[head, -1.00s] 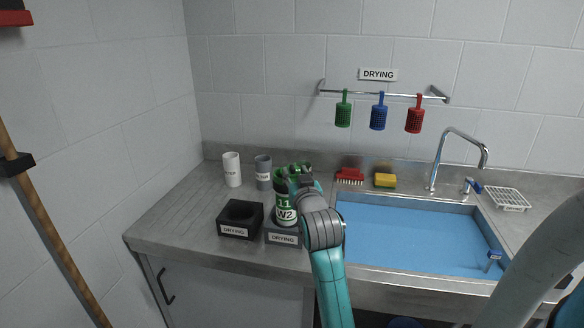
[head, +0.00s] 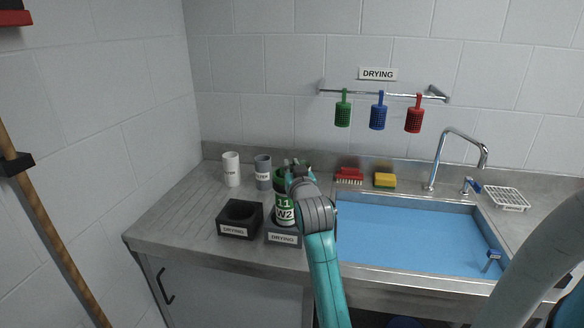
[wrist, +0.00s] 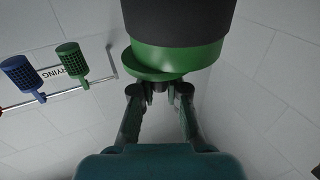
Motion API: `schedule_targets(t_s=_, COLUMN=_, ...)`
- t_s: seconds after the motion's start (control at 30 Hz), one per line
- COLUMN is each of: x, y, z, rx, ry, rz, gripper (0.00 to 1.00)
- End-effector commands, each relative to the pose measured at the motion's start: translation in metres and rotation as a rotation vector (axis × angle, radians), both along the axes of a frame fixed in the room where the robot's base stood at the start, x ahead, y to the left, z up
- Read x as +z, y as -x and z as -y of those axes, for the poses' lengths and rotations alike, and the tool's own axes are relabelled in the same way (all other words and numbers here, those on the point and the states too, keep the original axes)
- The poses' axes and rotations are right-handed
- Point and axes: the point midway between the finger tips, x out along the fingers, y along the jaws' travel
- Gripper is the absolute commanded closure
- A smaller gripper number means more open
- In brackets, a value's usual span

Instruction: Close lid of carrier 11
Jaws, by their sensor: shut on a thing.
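Carrier 11 (head: 285,207), a green and white tube marked "11" and "W2", stands upright in the grey drying holder (head: 283,237) on the counter. My gripper (head: 298,168) is at its top, and the arm partly hides the carrier's right side. In the wrist view the carrier shows a dark band and a green end ring (wrist: 195,52). The green lid (wrist: 147,70) is at that end, tilted against the ring with its edge apart on one side. My gripper (wrist: 158,90) has its fingertips close together at the lid's edge, shut on it.
An empty black drying holder (head: 240,232) stands left of the carrier. A white cup (head: 231,169) and a grey cup (head: 263,172) stand behind.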

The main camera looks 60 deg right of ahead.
Motion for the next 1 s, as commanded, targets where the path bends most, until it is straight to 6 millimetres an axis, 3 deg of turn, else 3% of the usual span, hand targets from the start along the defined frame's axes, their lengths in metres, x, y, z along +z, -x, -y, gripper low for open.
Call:
schedule_targets(t_s=0.27, x=-0.001, y=-0.004, z=-0.003, rx=-0.054, ry=-0.003, rz=-0.004, gripper=1.0)
schedule_targets(t_s=1.0, x=-0.002, y=-0.018, z=-0.012, rx=-0.409, ry=-0.004, rz=-0.005, gripper=1.0)
